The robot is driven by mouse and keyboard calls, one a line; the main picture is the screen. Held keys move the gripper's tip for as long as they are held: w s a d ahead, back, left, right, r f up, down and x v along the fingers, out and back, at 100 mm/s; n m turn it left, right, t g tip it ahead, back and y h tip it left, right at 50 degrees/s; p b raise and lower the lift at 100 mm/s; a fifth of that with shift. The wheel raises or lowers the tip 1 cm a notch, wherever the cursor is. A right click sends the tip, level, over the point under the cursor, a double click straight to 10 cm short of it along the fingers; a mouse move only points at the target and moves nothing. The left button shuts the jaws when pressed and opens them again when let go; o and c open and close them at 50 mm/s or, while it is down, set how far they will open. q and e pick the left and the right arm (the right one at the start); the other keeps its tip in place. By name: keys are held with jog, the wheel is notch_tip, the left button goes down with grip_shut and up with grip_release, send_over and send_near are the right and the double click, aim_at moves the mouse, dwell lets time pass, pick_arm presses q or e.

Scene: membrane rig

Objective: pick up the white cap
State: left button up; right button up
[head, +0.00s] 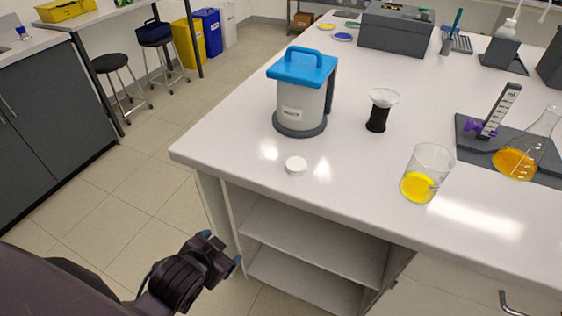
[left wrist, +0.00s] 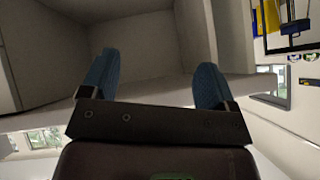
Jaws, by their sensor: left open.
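The white cap (head: 296,166) is a small round disc lying flat on the white table (head: 250,195) near its front left corner. It stands apart from the objects around it. My left gripper (head: 222,250) is low, in front of the table edge and below the tabletop, to the lower left of the cap. Its two blue fingertips are apart and nothing is between them, as the left wrist view (left wrist: 155,80) shows. The cap does not show in the left wrist view. My right gripper is not in view.
A grey canister with a blue lid (head: 302,92) stands behind the cap. A black holder with a clear funnel (head: 379,110) and a beaker of yellow liquid (head: 426,173) are to the right. Open shelves (head: 310,240) lie under the tabletop by my left gripper.

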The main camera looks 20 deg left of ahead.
pick_arm(q)
jog(key=w+d+r+m+t+h, duration=0.3)
jog(key=w+d+r+m+t, duration=0.3)
jog(key=r, duration=0.3)
jog(key=w+d+r+m+t+h, duration=0.2)
jog(key=w+d+r+m+t, duration=0.15)
jog(key=w+r+m, duration=0.4)
jog(key=d+r+m+g+h, duration=0.95)
jog(key=d+m+h, duration=0.55)
jog(key=m, duration=0.5)
jog(key=m+g+y, duration=0.9)
jog(key=m+y, duration=1)
jog(key=m, duration=0.2)
send_near(299, 165)
notch_tip(299, 165, down, 9)
jog(key=shift+w+a+f+b, duration=0.1)
jog(key=shift+a+b, duration=0.05)
jog(key=shift+b, duration=0.4)
